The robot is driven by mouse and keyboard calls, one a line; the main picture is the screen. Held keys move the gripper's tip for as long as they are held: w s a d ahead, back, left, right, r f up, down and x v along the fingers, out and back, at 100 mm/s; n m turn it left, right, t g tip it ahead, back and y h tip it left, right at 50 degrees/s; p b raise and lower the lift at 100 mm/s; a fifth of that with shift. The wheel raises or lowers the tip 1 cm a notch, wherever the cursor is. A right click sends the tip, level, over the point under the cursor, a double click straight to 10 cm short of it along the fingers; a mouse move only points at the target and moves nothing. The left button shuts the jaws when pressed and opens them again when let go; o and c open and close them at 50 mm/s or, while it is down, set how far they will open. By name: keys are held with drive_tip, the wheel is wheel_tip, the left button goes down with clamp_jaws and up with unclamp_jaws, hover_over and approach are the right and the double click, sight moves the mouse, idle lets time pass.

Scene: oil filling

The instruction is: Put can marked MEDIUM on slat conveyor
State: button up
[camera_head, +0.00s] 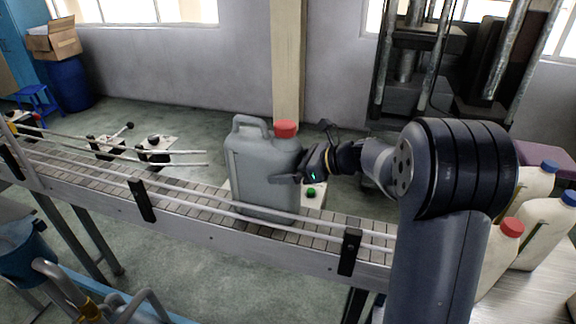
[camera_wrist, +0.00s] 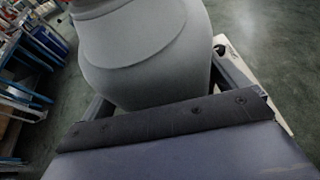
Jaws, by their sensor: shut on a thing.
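A grey can (camera_head: 262,170) with a red cap is upright over the slat conveyor (camera_head: 188,197). My gripper (camera_head: 300,178) reaches it from the right and is shut on its side. The can's base is behind the near guide rail, so I cannot tell whether it rests on the slats or hangs just above them. The grey can also fills the upper middle of the wrist view (camera_wrist: 145,50), between the jaws. No MEDIUM marking can be read on the side facing the head camera.
Guide rails (camera_head: 105,170) run along the conveyor. Pale cans with blue and red caps (camera_head: 538,228) stand at the right, beyond my arm. A small box with a green button (camera_head: 311,193) is behind the belt. The slats left of the can are clear.

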drive_tip(key=shift+f+b, duration=0.3)
drive_tip(key=shift+f, duration=0.25)
drive_tip(key=o, duration=1.1)
drive_tip(key=shift+c, duration=0.2)
drive_tip(key=b+v, duration=0.1)
drive_tip(key=v, duration=1)
drive_tip(key=shift+a, duration=0.25)
